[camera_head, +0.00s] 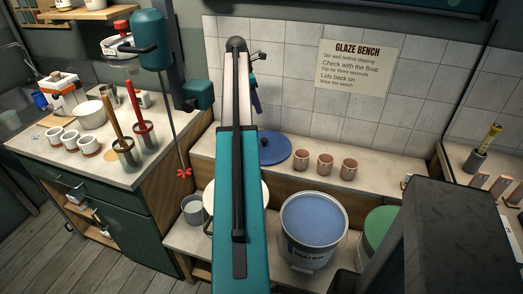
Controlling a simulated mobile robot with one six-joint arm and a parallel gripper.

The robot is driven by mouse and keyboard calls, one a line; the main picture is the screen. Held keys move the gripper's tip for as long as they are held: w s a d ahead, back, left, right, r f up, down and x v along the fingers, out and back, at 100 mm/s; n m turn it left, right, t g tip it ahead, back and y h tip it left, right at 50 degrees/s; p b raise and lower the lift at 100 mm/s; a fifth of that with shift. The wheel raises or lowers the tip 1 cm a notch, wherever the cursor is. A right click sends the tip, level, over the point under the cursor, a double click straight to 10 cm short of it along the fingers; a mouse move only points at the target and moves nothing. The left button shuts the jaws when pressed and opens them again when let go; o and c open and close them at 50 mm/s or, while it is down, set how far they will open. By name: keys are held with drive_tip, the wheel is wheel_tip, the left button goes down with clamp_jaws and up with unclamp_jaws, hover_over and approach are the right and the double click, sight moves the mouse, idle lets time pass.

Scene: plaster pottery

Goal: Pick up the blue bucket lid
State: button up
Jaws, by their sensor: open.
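The blue lid (294,157) lies flat on the raised ledge against the tiled wall, with a small dark knob on top. My arm crosses in front of it and hides its left part. A white bucket (312,256) with blue glaze in it stands open below the ledge, in front and to the right of the lid. My arm rises through the middle of the view.
Several terracotta cups (325,163) stand just right of the lid. A bucket with a green top (380,228) stands right of the glaze bucket. A pale round vessel shows partly behind my arm, next to a small grey pail (193,209). A cluttered counter (85,165) stands left.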

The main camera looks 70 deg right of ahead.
drive_tip(key=shift+w+f+b, duration=0.2)
drive_tip(key=shift+f+b, duration=2.05)
drive_tip(key=shift+f, duration=0.35)
drive_tip(key=p, duration=0.1)
hover_over(264, 139)
drive_tip(key=w+a, duration=0.1)
wheel_tip(264, 139, down, 8)
drive_tip(key=shift+w+a, duration=0.15)
drive_tip(key=shift+w, duration=0.05)
drive_tip(key=shift+f, duration=0.15)
drive_tip(key=shift+p+x, duration=0.7)
drive_tip(key=shift+x, duration=1.85)
clamp_jaws()
